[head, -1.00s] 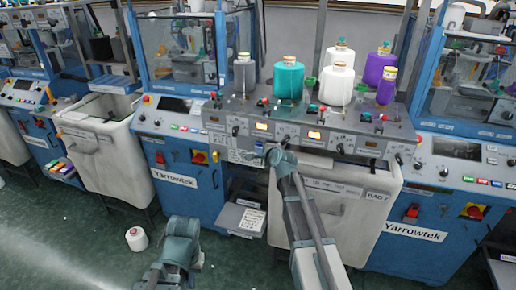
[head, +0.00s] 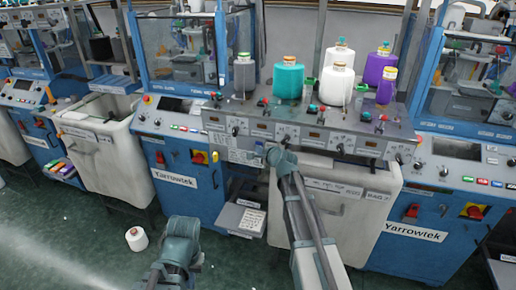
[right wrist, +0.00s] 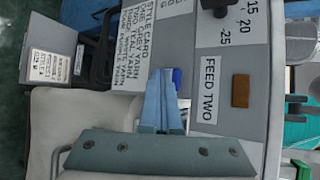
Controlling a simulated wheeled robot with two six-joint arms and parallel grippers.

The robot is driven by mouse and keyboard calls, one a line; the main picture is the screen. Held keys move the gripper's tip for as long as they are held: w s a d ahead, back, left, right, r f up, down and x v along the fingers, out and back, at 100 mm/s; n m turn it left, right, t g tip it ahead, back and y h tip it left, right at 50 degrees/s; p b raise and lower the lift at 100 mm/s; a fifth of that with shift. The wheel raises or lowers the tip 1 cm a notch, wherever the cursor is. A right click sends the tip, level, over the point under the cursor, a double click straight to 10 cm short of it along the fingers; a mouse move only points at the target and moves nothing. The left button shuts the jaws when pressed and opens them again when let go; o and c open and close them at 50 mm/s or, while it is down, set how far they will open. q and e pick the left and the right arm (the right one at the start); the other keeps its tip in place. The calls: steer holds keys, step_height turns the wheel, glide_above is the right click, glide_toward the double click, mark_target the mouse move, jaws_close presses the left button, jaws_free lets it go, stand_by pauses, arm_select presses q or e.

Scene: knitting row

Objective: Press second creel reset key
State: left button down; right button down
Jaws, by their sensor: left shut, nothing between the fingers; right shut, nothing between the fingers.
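The creel panel (head: 340,128) runs across the machine under the cones, with a row of small windows, knobs and levers. In the right wrist view, a "FEED TWO" label (right wrist: 209,90) lies beside a dark amber window (right wrist: 240,91). A small blue key (right wrist: 177,79) shows right next to my right gripper (right wrist: 160,88), partly hidden by its fingers. My right gripper, also in the head view (head: 270,152), is shut and empty at the panel's front face; I cannot tell whether it touches the key. My left gripper (head: 182,226) is low over the floor, shut and empty; its fingertips are hard to see.
Teal (head: 289,82), white (head: 337,85) and purple (head: 387,86) cones stand on the creel top. A white bin (head: 345,205) hangs below the panel. A style card (right wrist: 133,50) is left of the label. A white cone (head: 137,239) lies on the floor.

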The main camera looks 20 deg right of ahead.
steer(key=shift+w+d, duration=0.15)
steer(key=shift+w, duration=0.05)
steer(key=shift+s, duration=0.25)
stand_by(0.4)
steer(key=shift+a, duration=0.2)
steer(key=s+a, duration=0.3)
steer(key=s, duration=0.2)
steer(key=shift+a, duration=0.2)
stand_by(0.6)
